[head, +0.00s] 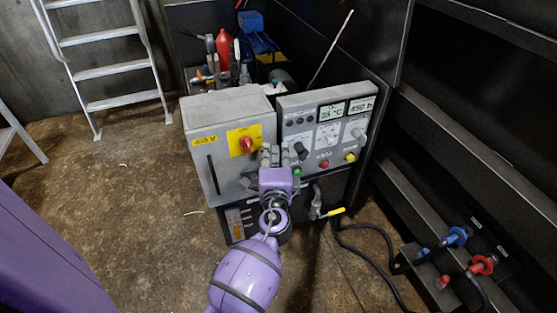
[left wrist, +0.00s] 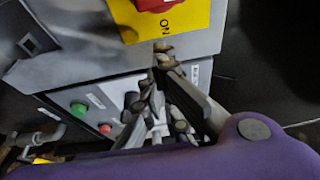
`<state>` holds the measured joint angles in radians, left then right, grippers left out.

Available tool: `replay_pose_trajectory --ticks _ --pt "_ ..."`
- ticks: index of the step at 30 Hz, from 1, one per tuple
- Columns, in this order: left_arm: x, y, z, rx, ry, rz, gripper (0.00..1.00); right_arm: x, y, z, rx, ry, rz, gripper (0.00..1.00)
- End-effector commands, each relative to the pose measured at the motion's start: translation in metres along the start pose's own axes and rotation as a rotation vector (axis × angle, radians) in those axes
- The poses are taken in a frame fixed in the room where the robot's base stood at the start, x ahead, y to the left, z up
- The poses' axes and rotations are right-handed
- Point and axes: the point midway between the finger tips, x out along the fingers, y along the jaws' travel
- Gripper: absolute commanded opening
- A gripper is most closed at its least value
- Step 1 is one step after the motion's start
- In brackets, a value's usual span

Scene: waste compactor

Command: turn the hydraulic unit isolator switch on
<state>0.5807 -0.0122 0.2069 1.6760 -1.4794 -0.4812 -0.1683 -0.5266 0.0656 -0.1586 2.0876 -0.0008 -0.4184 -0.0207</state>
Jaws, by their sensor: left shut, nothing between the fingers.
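The isolator switch is a red rotary knob (head: 246,144) on a yellow plate (head: 236,134), on the front of a grey cabinet (head: 200,146). In the left wrist view the red knob (left wrist: 155,5) is cut off by the top edge, with "ON" printed on the yellow plate (left wrist: 185,22) below it. Which way the knob points is hard to tell. My left gripper (head: 270,152) is shut and empty, just right of the knob in the head view. In the left wrist view its fingertips (left wrist: 160,55) lie by the cabinet's edge, apart from the knob. My right gripper is not in view.
A control panel (head: 327,130) with displays, gauges and buttons stands right of the cabinet. Below it are a pipe with a yellow-handled valve (head: 334,211) and black hoses. A ladder (head: 110,72) stands at the back left. Open floor (head: 140,210) lies left of the cabinet.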

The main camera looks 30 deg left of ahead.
Motion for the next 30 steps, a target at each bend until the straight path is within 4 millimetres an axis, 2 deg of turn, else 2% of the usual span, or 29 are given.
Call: replay_pose_trajectory --ticks 1,7,20,30 --pt "-0.004 0.001 0.011 0.004 -0.005 0.004 0.0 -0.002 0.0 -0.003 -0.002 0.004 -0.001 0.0" --pt "-0.01 0.002 0.026 0.002 -0.003 0.004 0.0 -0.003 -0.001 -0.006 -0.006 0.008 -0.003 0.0" --pt "-0.011 0.002 0.028 0.003 -0.002 0.004 0.0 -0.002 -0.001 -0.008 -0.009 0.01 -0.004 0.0" --pt "-0.011 0.003 0.029 0.057 -0.002 0.022 0.0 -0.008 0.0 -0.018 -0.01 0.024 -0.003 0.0"
